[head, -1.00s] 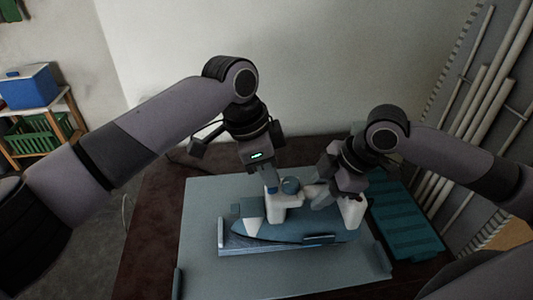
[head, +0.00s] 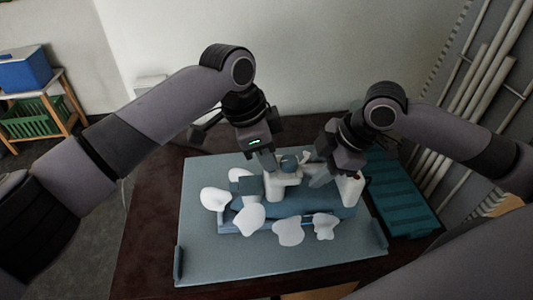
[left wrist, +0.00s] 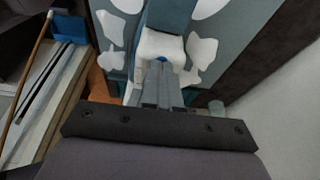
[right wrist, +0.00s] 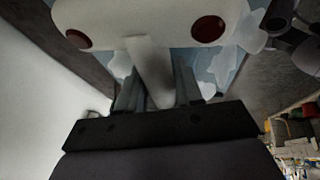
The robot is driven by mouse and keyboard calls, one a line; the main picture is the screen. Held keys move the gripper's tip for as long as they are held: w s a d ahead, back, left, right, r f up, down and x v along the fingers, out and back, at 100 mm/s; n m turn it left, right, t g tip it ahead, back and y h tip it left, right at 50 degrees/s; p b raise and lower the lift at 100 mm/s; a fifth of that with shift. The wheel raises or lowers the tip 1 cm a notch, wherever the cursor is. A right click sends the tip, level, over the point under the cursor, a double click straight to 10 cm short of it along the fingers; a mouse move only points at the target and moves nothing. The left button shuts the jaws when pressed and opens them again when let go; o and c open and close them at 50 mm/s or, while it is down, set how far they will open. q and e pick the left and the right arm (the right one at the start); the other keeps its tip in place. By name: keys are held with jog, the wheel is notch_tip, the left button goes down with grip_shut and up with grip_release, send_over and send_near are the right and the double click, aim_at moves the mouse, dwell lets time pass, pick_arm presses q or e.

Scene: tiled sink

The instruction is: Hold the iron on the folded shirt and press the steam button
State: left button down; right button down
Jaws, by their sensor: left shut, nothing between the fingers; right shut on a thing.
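The iron (head: 352,190), white and blue, stands flat on the blue folded shirt (head: 229,228), which is mostly hidden beneath it. White steam puffs (head: 288,232) surround the iron on several sides. My right gripper (head: 319,179) is shut on the iron's white handle, which also shows between its fingers in the right wrist view (right wrist: 150,70). My left gripper (head: 268,172) is shut and empty, its tips down at the top of the iron. In the left wrist view those tips are at a small blue button (left wrist: 162,60) on a white part; contact is hard to tell.
A pale blue board (head: 205,262) lies under the shirt on a dark brown table (head: 145,245). A ribbed teal tray (head: 400,205) is at the right. A wooden shelf with a blue box (head: 22,70) and green crate (head: 35,118) stands far left.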

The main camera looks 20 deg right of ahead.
pick_arm(q)
jog(key=shift+a+f, duration=0.15)
jog(key=shift+f, duration=0.35)
pick_arm(e)
jog(key=shift+a, duration=0.1)
pick_arm(q)
notch_tip(320, 180, up, 5)
jog(key=shift+r, duration=0.2)
jog(key=v, duration=0.9)
jog(key=shift+r, duration=0.35)
pick_arm(e)
jog(key=shift+f, duration=0.1)
